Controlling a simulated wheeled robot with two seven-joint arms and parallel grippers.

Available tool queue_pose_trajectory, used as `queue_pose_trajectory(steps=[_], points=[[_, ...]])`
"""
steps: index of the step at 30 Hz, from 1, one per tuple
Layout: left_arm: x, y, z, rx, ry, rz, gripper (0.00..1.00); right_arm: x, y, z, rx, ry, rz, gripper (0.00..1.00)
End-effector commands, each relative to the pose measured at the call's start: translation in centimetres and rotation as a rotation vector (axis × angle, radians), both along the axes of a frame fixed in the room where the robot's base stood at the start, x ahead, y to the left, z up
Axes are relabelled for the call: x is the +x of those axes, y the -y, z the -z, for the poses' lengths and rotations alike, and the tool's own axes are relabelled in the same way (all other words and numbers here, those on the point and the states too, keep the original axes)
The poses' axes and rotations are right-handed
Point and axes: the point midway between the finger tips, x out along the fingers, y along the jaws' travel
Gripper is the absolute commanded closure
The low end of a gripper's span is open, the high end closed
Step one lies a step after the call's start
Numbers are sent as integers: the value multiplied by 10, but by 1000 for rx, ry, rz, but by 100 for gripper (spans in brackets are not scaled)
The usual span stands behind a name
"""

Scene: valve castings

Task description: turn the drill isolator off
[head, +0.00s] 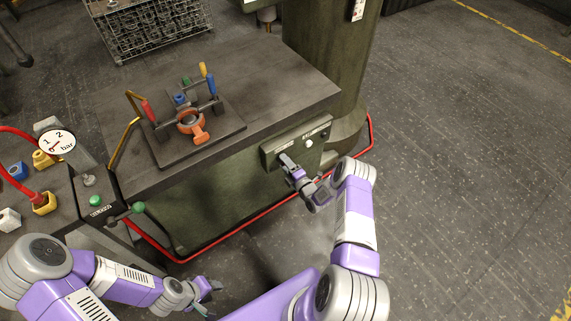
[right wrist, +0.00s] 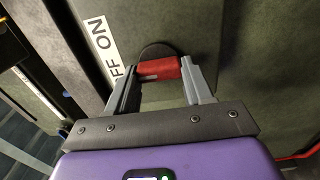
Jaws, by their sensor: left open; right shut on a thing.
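The drill isolator has a red handle (right wrist: 158,69) on a dark round base (right wrist: 157,51), on the grey-green machine face. A white label (right wrist: 98,45) reading OFF and ON lies to its left in the right wrist view. My right gripper (right wrist: 160,80) is shut on the red handle, one finger on each end of it. In the head view my right gripper (head: 285,161) is at the front of the control box (head: 300,140) and hides the handle. My left gripper (head: 214,286) is open and empty, low in front of the bench, away from the isolator.
A dark table (head: 270,80) carries a clamping fixture (head: 192,122) with coloured handles. A pressure gauge (head: 57,141) and a green-knobbed lever (head: 138,207) stand at the left. A red rail (head: 215,246) runs round the base. The floor at right is clear.

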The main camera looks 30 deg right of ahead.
Motion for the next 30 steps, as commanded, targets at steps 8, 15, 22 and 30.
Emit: queue_pose_trajectory(steps=[8, 15, 22, 30], points=[[0, 0, 0, 0, 0, 0, 57, 0, 2, -1, -12, 4, 3, 79], [0, 0, 0, 0, 0, 0, 57, 0, 2, -1, -11, 3, 3, 34], [0, 0, 0, 0, 0, 0, 57, 0, 1, 0, -8, 2, 1, 23], [0, 0, -7, 0, 0, 0, 57, -16, 2, -1, -6, -3, 1, 23]])
